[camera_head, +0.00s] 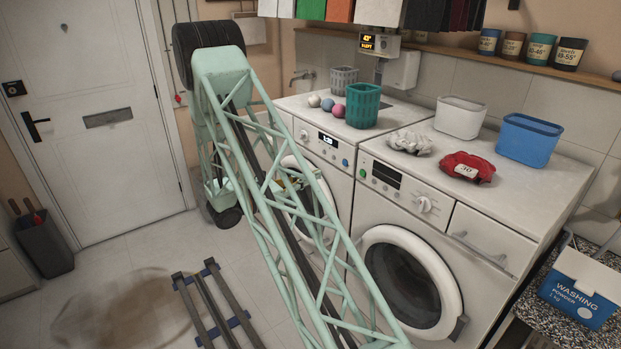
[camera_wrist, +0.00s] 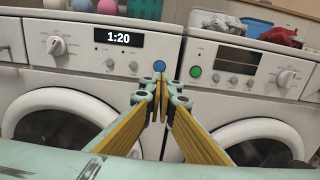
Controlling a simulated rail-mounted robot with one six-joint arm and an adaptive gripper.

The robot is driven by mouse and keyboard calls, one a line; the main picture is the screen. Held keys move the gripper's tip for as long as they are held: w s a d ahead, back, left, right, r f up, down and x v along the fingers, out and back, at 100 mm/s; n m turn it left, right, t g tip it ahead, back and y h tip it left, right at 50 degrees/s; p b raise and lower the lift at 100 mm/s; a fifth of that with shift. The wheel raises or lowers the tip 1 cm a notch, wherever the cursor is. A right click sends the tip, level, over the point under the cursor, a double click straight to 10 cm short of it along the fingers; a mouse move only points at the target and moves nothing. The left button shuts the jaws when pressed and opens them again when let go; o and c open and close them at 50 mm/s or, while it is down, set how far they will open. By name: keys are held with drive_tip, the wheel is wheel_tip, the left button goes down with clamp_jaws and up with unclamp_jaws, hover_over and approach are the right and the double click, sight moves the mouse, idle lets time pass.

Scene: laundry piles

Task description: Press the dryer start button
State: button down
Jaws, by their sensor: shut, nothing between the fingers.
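Two white front-loading machines stand side by side; I cannot tell for sure which is the dryer. The left machine (camera_head: 313,148) has a lit display reading 1:20 (camera_wrist: 119,38) and a round blue button (camera_wrist: 159,66) at its panel's right end. The right machine (camera_head: 440,205) has a green button (camera_wrist: 196,71) at its panel's left end and a dark display. My gripper (camera_wrist: 164,84) is shut and empty, its tips just below the blue button in the wrist view; contact cannot be told. In the head view my gripper (camera_head: 292,183) is partly hidden behind my arm.
On the machine tops are a teal basket (camera_head: 362,106), coloured balls, white cloth (camera_head: 410,142), a red cloth (camera_head: 467,167), a white bin (camera_head: 459,117) and a blue bin (camera_head: 527,140). A dark rack (camera_head: 210,305) lies on the floor. A washing powder box (camera_head: 581,288) stands at right.

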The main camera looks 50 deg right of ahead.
sight(344, 163)
drive_tip(key=shift+b+x, duration=0.35)
drive_tip(key=shift+x, duration=5.3)
drive_tip(key=shift+s+d, duration=0.1)
drive_tip(key=shift+d, duration=0.6)
drive_tip(key=shift+r, duration=0.1)
drive_tip(key=shift+a, duration=0.75)
drive_tip(key=v, duration=1.3)
drive_tip(key=shift+d, duration=0.1)
